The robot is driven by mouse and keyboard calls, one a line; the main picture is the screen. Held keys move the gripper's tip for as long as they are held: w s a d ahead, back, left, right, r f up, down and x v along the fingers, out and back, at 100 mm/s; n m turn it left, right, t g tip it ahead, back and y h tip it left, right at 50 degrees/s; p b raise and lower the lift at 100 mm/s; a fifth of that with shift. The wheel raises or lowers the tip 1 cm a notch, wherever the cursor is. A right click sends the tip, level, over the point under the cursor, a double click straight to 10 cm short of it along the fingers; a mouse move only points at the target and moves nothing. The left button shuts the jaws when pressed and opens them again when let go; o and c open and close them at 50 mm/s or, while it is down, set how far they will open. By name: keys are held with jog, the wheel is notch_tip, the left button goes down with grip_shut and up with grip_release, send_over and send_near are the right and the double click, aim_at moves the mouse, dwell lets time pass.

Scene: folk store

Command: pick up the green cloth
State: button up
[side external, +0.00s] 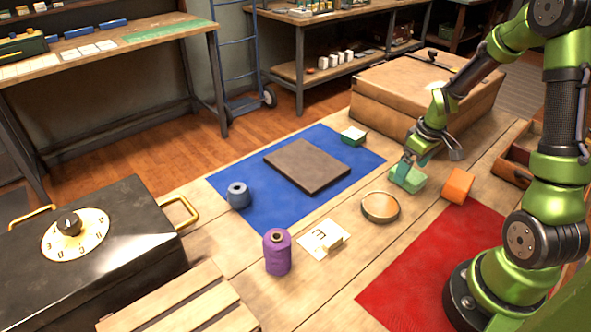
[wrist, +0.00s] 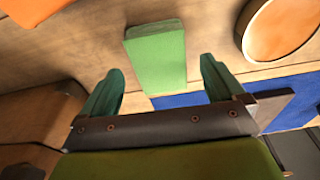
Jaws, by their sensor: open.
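The green cloth (side external: 412,183) looks like a thick folded block lying on the wooden table, between the round tan dish and the orange block. It also shows in the wrist view (wrist: 156,62), beyond and between my fingertips. My gripper (side external: 411,164) is at the cloth in the side view, with its teal fingers hiding part of it. In the wrist view my gripper (wrist: 161,68) is open, one finger toward each side of the cloth, with nothing held. Whether a finger touches the cloth I cannot tell.
Close by are the orange block (side external: 458,186), round tan dish (side external: 380,207) and large brown case (side external: 400,98). The red mat (side external: 420,270) is mostly clear.

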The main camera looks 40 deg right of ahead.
jog(key=shift+w+f, duration=0.2)
jog(key=shift+f, duration=1.1)
jog(key=c, duration=1)
